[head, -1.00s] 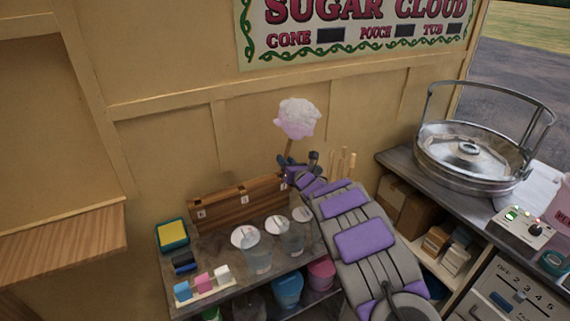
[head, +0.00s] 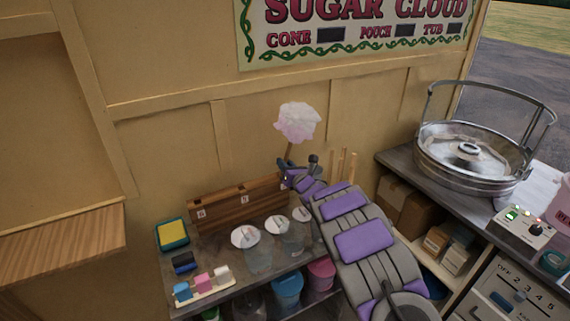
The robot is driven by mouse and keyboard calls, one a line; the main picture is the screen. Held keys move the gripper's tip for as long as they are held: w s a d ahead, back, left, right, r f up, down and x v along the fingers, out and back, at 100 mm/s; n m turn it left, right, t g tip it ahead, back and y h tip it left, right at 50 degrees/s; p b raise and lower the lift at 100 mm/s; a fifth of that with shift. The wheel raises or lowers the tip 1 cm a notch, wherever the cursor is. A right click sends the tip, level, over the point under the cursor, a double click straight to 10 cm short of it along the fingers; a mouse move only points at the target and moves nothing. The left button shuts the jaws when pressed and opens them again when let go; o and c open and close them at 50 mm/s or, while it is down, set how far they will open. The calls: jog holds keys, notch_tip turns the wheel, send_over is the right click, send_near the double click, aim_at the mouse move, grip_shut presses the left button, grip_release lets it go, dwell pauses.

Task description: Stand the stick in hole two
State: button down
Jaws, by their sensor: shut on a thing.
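A stick with a pale pink and white cotton candy head (head: 298,123) stands nearly upright in my gripper (head: 288,164). My gripper is shut on the stick (head: 289,152) below the fluff. The wooden block (head: 235,203) with small numbered labels lies along the back of the low counter. My gripper is over or near its right end. The stick's lower end is hidden by my gripper and arm. The holes cannot be made out, and the label at the right end is hidden or too small to read.
Several clear cups (head: 258,255) with round white tops stand in front of the block. Plain sticks (head: 341,166) stand behind my arm. The metal candy machine (head: 470,150) is at right.

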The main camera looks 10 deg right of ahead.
aim_at(277, 177)
jog(key=shift+f, duration=0.35)
jog(key=c, duration=0.9)
grip_release()
jog(key=shift+c, duration=0.2)
jog(key=shift+f, duration=0.1)
jog(key=shift+a, duration=0.2)
jog(key=shift+s+a, duration=0.25)
jog(key=shift+a, duration=0.3)
jog(key=shift+s+a, duration=0.25)
jog(key=shift+a, duration=0.55)
jog(key=o, duration=0.5)
jog(key=shift+c, duration=0.2)
